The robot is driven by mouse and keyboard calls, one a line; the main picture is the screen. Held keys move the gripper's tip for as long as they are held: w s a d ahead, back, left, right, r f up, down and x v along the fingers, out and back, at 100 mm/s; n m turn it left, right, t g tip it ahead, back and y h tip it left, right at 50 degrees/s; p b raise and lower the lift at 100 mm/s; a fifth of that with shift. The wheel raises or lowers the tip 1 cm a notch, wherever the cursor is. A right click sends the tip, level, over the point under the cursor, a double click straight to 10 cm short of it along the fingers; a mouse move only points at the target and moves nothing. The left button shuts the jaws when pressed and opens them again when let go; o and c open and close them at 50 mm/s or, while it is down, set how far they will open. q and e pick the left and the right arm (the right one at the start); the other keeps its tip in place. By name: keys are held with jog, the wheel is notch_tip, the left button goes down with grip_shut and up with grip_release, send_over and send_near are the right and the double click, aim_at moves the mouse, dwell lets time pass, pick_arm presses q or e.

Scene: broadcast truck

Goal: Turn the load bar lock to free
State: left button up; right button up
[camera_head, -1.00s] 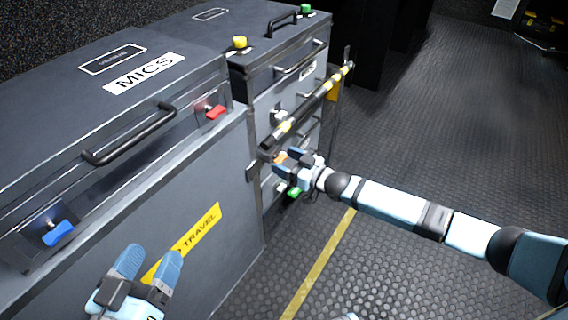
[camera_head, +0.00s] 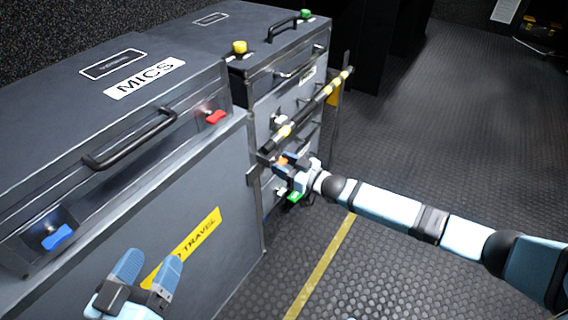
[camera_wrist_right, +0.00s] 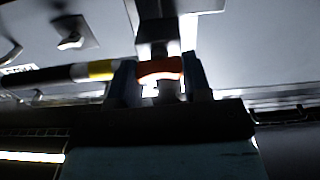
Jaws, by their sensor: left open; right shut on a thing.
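The load bar (camera_head: 310,107), black with yellow bands, runs slanting across the front of the drawer case. At its near left end is a small orange piece, seemingly the lock (camera_head: 283,161). In the right wrist view the orange lock (camera_wrist_right: 160,69) sits between my fingers, below a dark bracket. My right gripper (camera_head: 286,170) is shut on it; the fingers hide part of it, and its exact setting cannot be told. My right gripper also shows in the wrist view (camera_wrist_right: 160,85). My left gripper (camera_head: 147,273) is open and empty, in front of the large case.
The grey MICS case (camera_head: 100,225) with red (camera_head: 215,117) and blue (camera_head: 57,237) latches fills the left. The drawer case (camera_head: 262,80) carries yellow (camera_head: 239,46) and green (camera_head: 306,14) knobs. A green piece (camera_head: 294,197) lies below my right gripper.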

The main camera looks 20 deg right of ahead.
jog(key=shift+r+n+p, duration=0.1)
jog(key=shift+n+p, duration=0.3)
jog(key=shift+n, duration=0.1)
jog(key=n+p, duration=0.2)
jog(key=n, duration=0.1)
jog(key=shift+n, duration=0.3)
jog(key=n+p, duration=0.1)
jog(key=n, duration=0.3)
jog(key=shift+s+a, duration=0.1)
jog(key=n, duration=0.4)
jog(key=shift+f+p, duration=0.25)
jog(key=shift+p, duration=0.05)
pick_arm(q)
notch_tip(320, 180, up, 6)
jog(key=t, duration=0.2)
jog(key=shift+s+a+n+t, duration=0.2)
jog(key=shift+a+n+t, duration=0.1)
jog(key=shift+t, duration=0.1)
pick_arm(e)
jog(key=shift+n, duration=1.8)
pick_arm(q)
jog(key=shift+r, duration=0.15)
pick_arm(e)
jog(key=o, duration=0.9)
